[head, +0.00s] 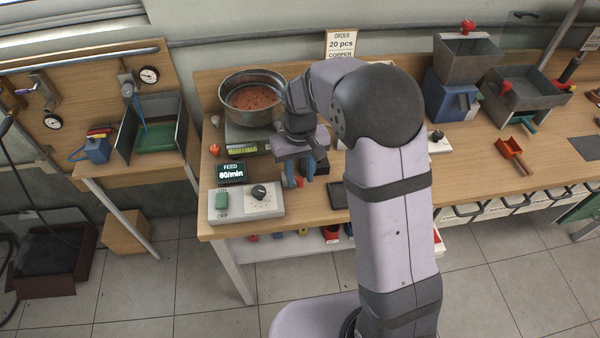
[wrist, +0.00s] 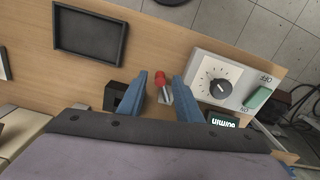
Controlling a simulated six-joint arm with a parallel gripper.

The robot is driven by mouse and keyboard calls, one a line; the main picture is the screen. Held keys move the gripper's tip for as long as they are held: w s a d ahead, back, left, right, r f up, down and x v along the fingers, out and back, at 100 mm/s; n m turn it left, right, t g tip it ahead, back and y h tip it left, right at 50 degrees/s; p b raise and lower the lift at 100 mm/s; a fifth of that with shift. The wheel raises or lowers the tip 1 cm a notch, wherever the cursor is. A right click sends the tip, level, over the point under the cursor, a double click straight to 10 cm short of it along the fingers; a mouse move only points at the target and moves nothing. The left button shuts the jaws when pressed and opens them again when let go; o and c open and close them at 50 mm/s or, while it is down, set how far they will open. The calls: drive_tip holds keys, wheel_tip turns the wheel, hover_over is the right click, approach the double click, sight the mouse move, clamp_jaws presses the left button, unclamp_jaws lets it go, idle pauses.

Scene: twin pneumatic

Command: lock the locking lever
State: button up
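A small lever with a red end (wrist: 161,77) and a grey metal body shows between my fingers in the wrist view; I take it to be the locking lever. In the head view a red end (head: 299,182) shows beside my fingers at the bench's front part. My gripper (wrist: 160,84) has its two blue fingers apart, one on each side of the lever, with gaps visible. In the head view my gripper (head: 295,180) points down, and my arm covers part of the bench. The lever's base is partly hidden, and I cannot tell its locked state.
A control box (head: 270,206) with a dial and green switch, and a feed display (head: 231,172), stand left of my gripper. A dark tray (wrist: 62,47) lies on the other side. A metal bowl (head: 243,81) stands behind. A dark block (wrist: 112,95) sits by one finger.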

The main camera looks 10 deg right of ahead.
drive_tip(key=shift+c, duration=0.4)
clamp_jaws()
drive_tip(key=shift+s+a+m+p, duration=0.15)
drive_tip(key=shift+a+m, duration=0.15)
drive_tip(key=shift+m, duration=0.35)
drive_tip(key=shift+s+a+m+p, duration=0.15)
drive_tip(key=shift+a+m, duration=0.1)
drive_tip(key=shift+m, duration=0.4)
drive_tip(key=shift+w, duration=0.1)
drive_tip(key=shift+o, duration=0.4)
unclamp_jaws()
drive_tip(key=shift+r, duration=0.1)
wheel_tip(320, 180, up, 7)
drive_tip(key=b, duration=0.1)
drive_tip(key=shift+b, duration=0.35)
drive_tip(key=shift+r, duration=0.1)
